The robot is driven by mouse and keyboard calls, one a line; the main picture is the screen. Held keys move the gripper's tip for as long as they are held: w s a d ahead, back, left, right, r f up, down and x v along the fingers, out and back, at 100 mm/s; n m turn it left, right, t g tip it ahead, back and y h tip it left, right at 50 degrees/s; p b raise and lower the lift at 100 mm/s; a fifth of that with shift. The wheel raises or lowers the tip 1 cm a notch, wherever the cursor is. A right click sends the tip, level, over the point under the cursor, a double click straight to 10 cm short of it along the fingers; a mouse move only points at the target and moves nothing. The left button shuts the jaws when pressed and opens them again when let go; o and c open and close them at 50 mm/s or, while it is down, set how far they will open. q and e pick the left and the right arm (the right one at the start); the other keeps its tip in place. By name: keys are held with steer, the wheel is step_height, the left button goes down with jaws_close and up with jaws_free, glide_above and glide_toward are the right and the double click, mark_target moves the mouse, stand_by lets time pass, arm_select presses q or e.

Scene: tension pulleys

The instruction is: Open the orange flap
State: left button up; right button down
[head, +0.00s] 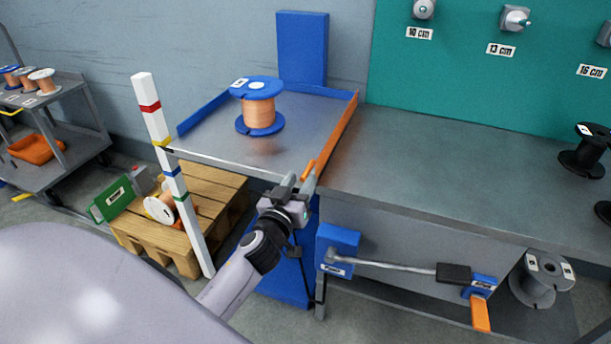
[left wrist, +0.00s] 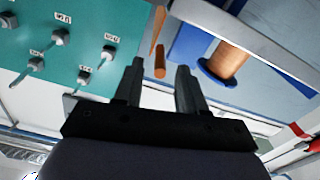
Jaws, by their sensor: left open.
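The orange flap (head: 340,128) stands as a thin upright strip along the right edge of the grey tray (head: 205,148). A short orange piece (head: 308,170), seemingly its handle, sticks out at its near end. My left gripper (head: 298,180) is open at the tray's front right corner, close to this piece. In the left wrist view the orange piece (left wrist: 159,67) appears between the two fingertips (left wrist: 160,72), with the flap (left wrist: 157,30) beyond. I cannot tell whether the fingers touch it. My right gripper is not in view.
A blue spool of copper wire (head: 259,108) stands on the tray. The grey bench (head: 450,165) adjoins on the right, with a lever (head: 395,265) below. A striped post (head: 168,165) and a wooden pallet (head: 215,205) are at left. The bench's middle is clear.

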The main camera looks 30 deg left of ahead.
mark_target(304, 173)
arm_select(q)
steer(key=shift+x, duration=1.65)
jaws_close()
